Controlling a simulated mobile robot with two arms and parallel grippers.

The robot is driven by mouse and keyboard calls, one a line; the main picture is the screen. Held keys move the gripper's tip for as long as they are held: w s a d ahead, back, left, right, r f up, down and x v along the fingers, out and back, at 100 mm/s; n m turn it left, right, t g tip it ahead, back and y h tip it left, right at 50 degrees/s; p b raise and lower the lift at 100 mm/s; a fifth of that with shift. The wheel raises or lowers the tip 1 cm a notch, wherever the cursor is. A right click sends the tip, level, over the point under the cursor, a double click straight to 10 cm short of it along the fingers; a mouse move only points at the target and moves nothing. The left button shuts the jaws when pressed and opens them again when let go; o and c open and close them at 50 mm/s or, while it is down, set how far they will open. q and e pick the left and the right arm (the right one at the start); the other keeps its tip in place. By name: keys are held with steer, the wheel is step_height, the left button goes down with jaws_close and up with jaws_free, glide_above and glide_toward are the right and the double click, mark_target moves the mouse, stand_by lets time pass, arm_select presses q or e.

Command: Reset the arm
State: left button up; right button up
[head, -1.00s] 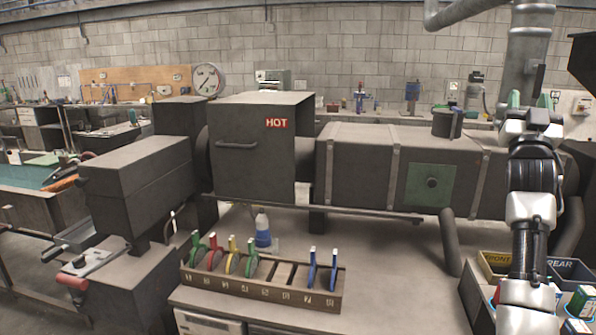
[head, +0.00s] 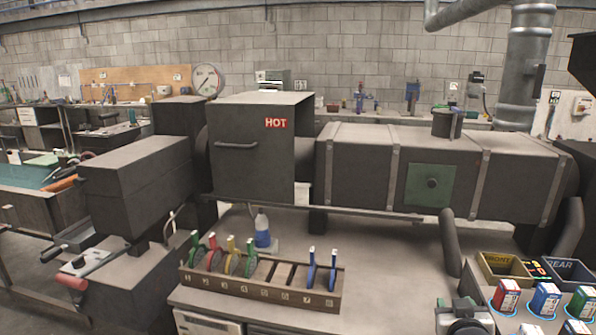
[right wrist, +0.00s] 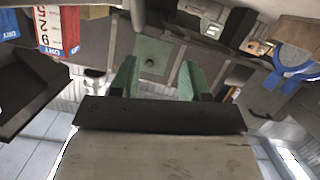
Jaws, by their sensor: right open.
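My right gripper shows in the right wrist view (right wrist: 158,80), its two green fingers spread apart with nothing between them. Beyond the fingers lies the green panel (right wrist: 152,52) of the dark machine. My left gripper is in neither view.
The wooden rack (head: 255,290) with coloured discs stands on the bench, near a bottle (head: 262,232). Bins marked FRONT (head: 497,259) and REAR (head: 562,267) and several boxes (head: 545,299) stand at right. The dark machine with its HOT box (head: 255,150) fills the middle.

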steer(key=s+a+f+n+g+y, duration=0.1)
steer(key=s+a+f+g, duration=0.2)
steer(key=s+f, duration=0.35)
steer(key=s+a+f+g+y, duration=0.1)
steer(key=s+a+f+g, duration=0.15)
steer(key=s+f, duration=0.4)
steer(key=s+a+f+n+g+y, duration=0.1)
steer(key=s+a+g, duration=0.2)
steer(key=s, duration=0.7)
steer(key=s+a+f+n+g+y, duration=0.1)
steer(key=s+a+g, duration=0.2)
steer(key=s, duration=0.7)
step_height(320, 180, down, 24)
steer(key=s+d+f+g, duration=0.2)
steer(key=s+f, duration=1.4)
steer(key=f, duration=0.2)
steer(key=shift+d, duration=0.4)
steer(key=shift+s, duration=0.1)
